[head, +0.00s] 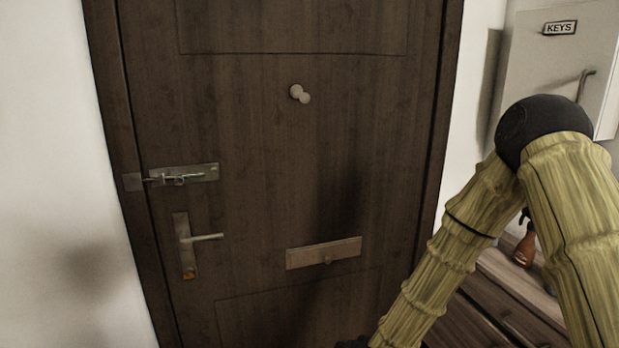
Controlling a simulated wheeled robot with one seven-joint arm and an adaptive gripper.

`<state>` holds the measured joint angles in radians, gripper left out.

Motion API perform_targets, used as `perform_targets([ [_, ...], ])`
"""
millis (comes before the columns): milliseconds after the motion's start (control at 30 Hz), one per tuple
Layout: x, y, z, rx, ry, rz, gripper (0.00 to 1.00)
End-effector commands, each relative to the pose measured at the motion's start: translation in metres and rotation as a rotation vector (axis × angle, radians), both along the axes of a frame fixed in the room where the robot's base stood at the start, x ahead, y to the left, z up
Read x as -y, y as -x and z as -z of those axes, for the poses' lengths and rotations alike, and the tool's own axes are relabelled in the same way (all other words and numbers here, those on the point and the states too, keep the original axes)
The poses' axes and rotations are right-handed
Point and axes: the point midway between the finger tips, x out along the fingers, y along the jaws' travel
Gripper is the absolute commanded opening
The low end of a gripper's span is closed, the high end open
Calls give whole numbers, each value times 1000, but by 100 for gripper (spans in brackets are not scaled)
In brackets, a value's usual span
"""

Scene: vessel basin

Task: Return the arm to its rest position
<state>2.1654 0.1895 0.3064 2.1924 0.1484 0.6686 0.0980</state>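My arm (470,225) enters the head view from the lower right. It has bamboo-textured links and a black elbow joint (540,125). The elbow is bent and raised at the right, and the forearm slopes down to the left to the bottom edge. A small dark part shows at that lower end, cut off by the frame. My gripper is out of view below, so its fingers and anything in them are hidden.
A dark wooden door (250,130) fills the middle, with a latch (200,174), a lever handle (205,238), a knob (299,94) and a letter plate (324,253). A key cabinet (550,60) hangs at right. Below stands a wooden drawer unit (505,295) with a brownish bottle-like object (525,250).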

Motion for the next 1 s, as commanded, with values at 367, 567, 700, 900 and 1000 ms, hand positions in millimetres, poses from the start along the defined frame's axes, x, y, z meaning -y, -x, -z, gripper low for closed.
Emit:
perform_targets([
  [367,58,168,133,-289,166,-126,39],
  [567,93,269,175,-449,241,-205,39],
  [700,114,329,189,-545,282,-255,39],
  [900,130,374,195,-618,310,-295,39],
  [1000,132,380,195,-627,314,-301,39],
])
